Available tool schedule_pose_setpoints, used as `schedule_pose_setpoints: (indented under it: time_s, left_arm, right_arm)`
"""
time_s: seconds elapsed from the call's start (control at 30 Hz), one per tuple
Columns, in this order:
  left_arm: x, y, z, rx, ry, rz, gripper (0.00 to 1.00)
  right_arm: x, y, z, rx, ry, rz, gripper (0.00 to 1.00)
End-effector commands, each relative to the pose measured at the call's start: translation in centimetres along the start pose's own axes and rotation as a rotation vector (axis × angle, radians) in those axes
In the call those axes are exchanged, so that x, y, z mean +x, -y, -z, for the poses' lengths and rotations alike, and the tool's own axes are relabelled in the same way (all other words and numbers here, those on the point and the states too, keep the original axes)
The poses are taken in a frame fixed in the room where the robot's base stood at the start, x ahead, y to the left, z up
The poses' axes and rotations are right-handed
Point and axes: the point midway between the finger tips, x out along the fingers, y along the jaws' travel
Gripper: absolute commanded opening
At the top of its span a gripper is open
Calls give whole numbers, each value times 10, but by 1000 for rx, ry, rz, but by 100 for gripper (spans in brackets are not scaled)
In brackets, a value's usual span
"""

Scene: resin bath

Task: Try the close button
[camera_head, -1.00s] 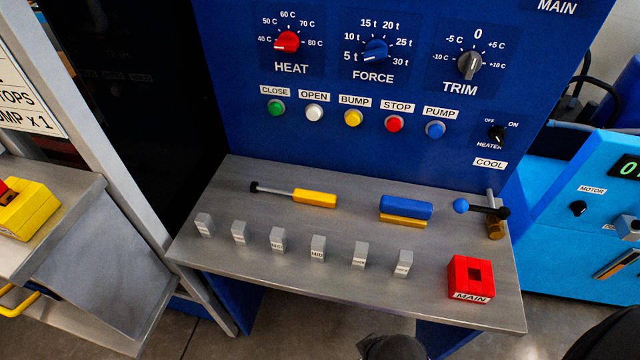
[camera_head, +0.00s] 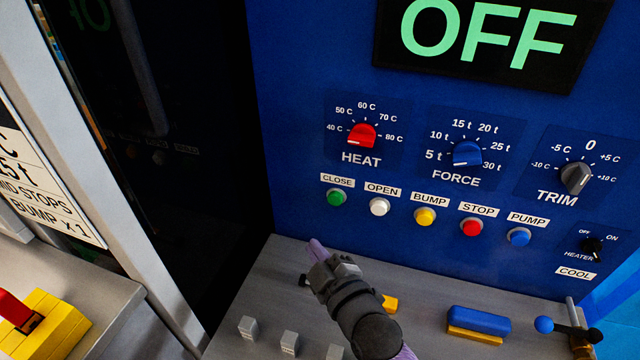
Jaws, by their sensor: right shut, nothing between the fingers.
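The green CLOSE button (camera_head: 337,197) is on the blue panel (camera_head: 290,130), leftmost in a row under the HEAT dial. Its label sits just above it. My right gripper (camera_head: 316,247) is shut and empty, below and a little left of the button in the picture, over the grey shelf. A gap shows between its tip and the button. My left gripper is not in view.
White OPEN (camera_head: 379,206), yellow BUMP (camera_head: 425,216), red STOP (camera_head: 471,227) and blue PUMP (camera_head: 519,236) buttons continue the row. A display (camera_head: 485,40) reads OFF. A blue-handled lever (camera_head: 479,320) and small grey blocks (camera_head: 248,327) are on the shelf (camera_head: 275,285).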

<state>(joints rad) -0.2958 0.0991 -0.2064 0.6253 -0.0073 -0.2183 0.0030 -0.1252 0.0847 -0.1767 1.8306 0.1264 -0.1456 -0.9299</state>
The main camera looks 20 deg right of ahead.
Motion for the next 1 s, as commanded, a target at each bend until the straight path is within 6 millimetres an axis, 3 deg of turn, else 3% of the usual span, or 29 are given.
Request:
schedule_pose_setpoints:
  time_s: [0.37,0.8,1.0]
  left_arm:
    - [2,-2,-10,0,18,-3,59]
    - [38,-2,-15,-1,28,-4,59]
    - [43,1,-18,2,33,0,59]
  right_arm:
    - [2,-1,-2,-1,0,0,0]
    - [44,-29,-35,-2,1,0,0]
    - [58,-41,-43,-1,1,1,0]
